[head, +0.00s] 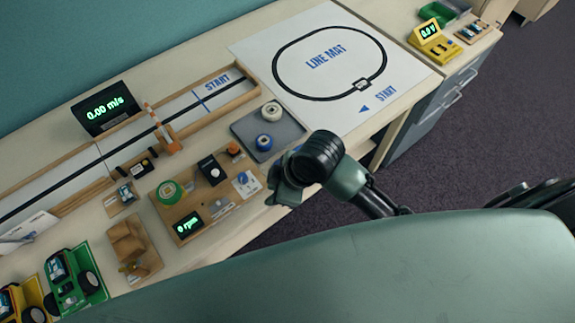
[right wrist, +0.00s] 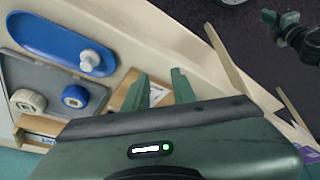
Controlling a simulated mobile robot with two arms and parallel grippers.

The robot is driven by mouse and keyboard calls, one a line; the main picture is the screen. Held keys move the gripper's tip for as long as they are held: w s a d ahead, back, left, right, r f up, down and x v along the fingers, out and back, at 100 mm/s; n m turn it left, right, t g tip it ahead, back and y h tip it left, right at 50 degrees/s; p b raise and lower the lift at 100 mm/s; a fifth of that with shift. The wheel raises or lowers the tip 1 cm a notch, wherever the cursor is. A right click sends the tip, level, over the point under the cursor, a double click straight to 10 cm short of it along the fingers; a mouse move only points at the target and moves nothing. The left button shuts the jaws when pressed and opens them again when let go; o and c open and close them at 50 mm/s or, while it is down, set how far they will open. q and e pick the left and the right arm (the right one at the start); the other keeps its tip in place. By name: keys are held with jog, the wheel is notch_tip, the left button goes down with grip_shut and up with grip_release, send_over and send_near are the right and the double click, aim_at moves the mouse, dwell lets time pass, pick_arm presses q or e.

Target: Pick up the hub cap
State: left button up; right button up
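In the right wrist view, a small pale round piece with a knob-like part (right wrist: 90,60), which looks like the hub cap, lies at the right end of a blue oval tray (right wrist: 45,34). In the head view my right gripper (head: 284,188) is over the bench's front edge and hides most of this tray. In the right wrist view its two green fingers (right wrist: 160,92) are apart with nothing between them. The pale piece is to the left of the fingers, apart from them. A dark green arm part (right wrist: 285,28) shows at the upper right; its finger state is unclear.
A grey tray (head: 245,130) holds a white wheel (head: 271,111) and a blue wheel (head: 264,142). A wooden rpm board (head: 209,212) stands left of my right gripper. The line mat (head: 300,28) lies behind. Dark carpet (head: 465,130) is open beyond the bench.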

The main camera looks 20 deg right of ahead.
jog(key=w+n, duration=0.1)
jog(key=w+a+r+n, duration=0.1)
jog(key=n, duration=0.1)
jog(key=shift+g, duration=0.4)
jog(key=w+n, duration=0.1)
jog(key=n, duration=0.1)
jog(key=w+d+r+n+g, duration=0.1)
jog(key=n, duration=0.1)
jog(key=shift+w+d+r+h, duration=0.1)
jog(key=shift+w+d+h, duration=0.1)
jog(key=shift+w+h, duration=0.2)
jog(key=w+d+r+n, duration=0.1)
jog(key=d, duration=0.1)
jog(key=w+d+r+n+g+h, duration=0.1)
jog(key=d+n, duration=0.1)
jog(key=w+d+r+n, duration=0.1)
jog(key=d, duration=0.1)
jog(key=shift+w+d+g+h, duration=0.1)
jog(key=shift+w+g+h, duration=0.2)
jog(key=shift+h, duration=0.1)
jog(key=f, duration=0.2)
jog(key=f+p, duration=0.1)
jog(key=f, duration=0.4)
jog(key=shift+a+f, duration=0.35)
jog(key=shift+f, duration=0.05)
jog(key=shift+c, duration=0.4)
grip_shut()
